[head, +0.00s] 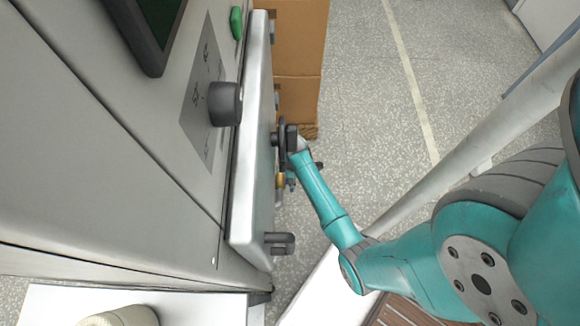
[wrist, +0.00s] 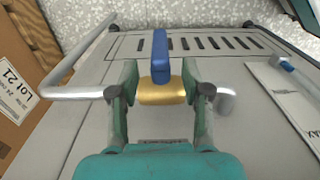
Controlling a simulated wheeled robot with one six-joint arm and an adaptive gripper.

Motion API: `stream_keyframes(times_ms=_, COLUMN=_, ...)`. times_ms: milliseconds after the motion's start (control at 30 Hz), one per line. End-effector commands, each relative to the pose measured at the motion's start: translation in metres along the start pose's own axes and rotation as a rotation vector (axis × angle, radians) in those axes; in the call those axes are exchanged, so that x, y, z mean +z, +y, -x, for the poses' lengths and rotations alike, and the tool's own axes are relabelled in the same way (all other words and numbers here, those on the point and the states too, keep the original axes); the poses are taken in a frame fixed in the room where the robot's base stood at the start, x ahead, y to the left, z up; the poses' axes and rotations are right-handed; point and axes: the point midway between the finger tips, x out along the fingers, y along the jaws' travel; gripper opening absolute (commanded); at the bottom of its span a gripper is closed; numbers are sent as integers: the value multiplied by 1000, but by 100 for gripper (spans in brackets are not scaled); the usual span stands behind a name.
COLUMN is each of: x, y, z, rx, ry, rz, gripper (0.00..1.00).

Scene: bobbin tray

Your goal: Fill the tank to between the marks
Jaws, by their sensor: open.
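In the wrist view my gripper (wrist: 161,97) is open, one dark finger on each side of a brass valve body (wrist: 163,88). A blue lever (wrist: 160,55) stands up from the brass part, in line with the view. Whether the fingers touch the brass is hard to tell. In the head view a small brass piece (head: 281,181) shows beside the cabinet door, close to the end of my teal arm; my gripper is mostly hidden there. No tank level or marks can be made out in either view.
A grey rail (wrist: 85,92) and slotted panel (wrist: 200,43) lie around the valve.

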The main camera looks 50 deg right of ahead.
Motion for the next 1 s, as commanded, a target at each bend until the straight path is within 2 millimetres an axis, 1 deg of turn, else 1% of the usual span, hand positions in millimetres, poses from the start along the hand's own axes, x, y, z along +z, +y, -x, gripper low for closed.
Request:
stream_keyframes(times_ms=100, x=0, y=0, z=-22, rx=-2, ry=-1, rz=0, gripper=48)
stream_keyframes(times_ms=300, x=0, y=0, z=-56, rx=-1, ry=-1, rz=0, gripper=48)
stream_keyframes(times_ms=500, x=0, y=0, z=-76, rx=0, ry=0, rz=-1, gripper=48)
stream_keyframes(times_ms=700, x=0, y=0, z=-83, rx=1, ry=1, rz=-1, gripper=48)
stream_keyframes(times_ms=933, x=0, y=0, z=-83, rx=2, ry=1, rz=-1, gripper=48)
stream_keyframes(times_ms=967, x=0, y=0, z=-83, rx=2, ry=1, rz=-1, gripper=43)
stream_keyframes(times_ms=1000, x=0, y=0, z=-83, rx=2, ry=1, rz=-1, gripper=33)
